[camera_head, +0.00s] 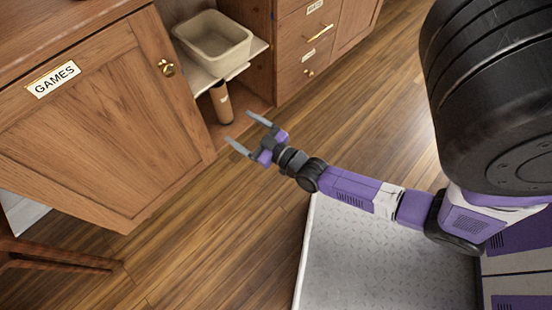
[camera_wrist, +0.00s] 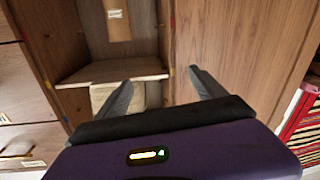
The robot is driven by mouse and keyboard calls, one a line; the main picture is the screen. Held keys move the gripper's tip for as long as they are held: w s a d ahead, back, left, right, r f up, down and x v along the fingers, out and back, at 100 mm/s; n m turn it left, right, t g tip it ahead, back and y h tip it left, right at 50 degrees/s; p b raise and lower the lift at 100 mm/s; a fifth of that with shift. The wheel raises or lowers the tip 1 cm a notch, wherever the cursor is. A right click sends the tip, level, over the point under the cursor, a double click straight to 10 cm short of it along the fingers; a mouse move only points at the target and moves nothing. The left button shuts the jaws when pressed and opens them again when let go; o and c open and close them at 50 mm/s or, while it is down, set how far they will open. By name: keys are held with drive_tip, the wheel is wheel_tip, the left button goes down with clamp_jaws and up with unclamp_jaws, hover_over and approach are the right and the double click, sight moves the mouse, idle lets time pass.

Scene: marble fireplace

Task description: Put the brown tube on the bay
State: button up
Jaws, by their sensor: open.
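The brown tube (camera_head: 222,110) stands upright in the lower space of the open cabinet, under the shelf, with a pale label on it. It also shows at the top of the wrist view (camera_wrist: 118,30), which is turned over. My gripper (camera_head: 240,128) is open and empty, in front of the cabinet opening and apart from the tube. Its two fingers also show in the wrist view (camera_wrist: 158,76). The bay, a grey patterned metal bed (camera_head: 370,265), lies at the lower right of the head view with its visible surface bare.
A beige bin (camera_head: 213,40) sits on the shelf (camera_head: 195,72) above the tube. The wooden door labelled GAMES (camera_head: 110,125) stands left of the opening. Drawers (camera_head: 310,40) are to the right. Wooden floor (camera_head: 220,230) between cabinet and bay is clear.

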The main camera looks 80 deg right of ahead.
drive_tip(key=s+a+r+n+y, duration=0.1)
drive_tip(key=s+a+r+y, duration=0.2)
drive_tip(key=s+a+r, duration=0.4)
drive_tip(key=s+a+r+n+g+y, duration=0.1)
drive_tip(key=s+a+r+y, duration=0.3)
drive_tip(key=a, duration=1.3)
drive_tip(key=s+r+n, duration=0.1)
drive_tip(key=s+r, duration=0.3)
drive_tip(key=r, duration=0.3)
drive_tip(key=shift+s+a+y, duration=0.15)
drive_tip(key=shift+s+y, duration=0.05)
drive_tip(key=shift+y, duration=0.1)
drive_tip(key=shift+r, duration=0.15)
wheel_tip(320, 180, up, 28)
drive_tip(key=p, duration=2.8)
drive_tip(key=shift+r+p, duration=0.15)
drive_tip(key=shift+p, duration=0.15)
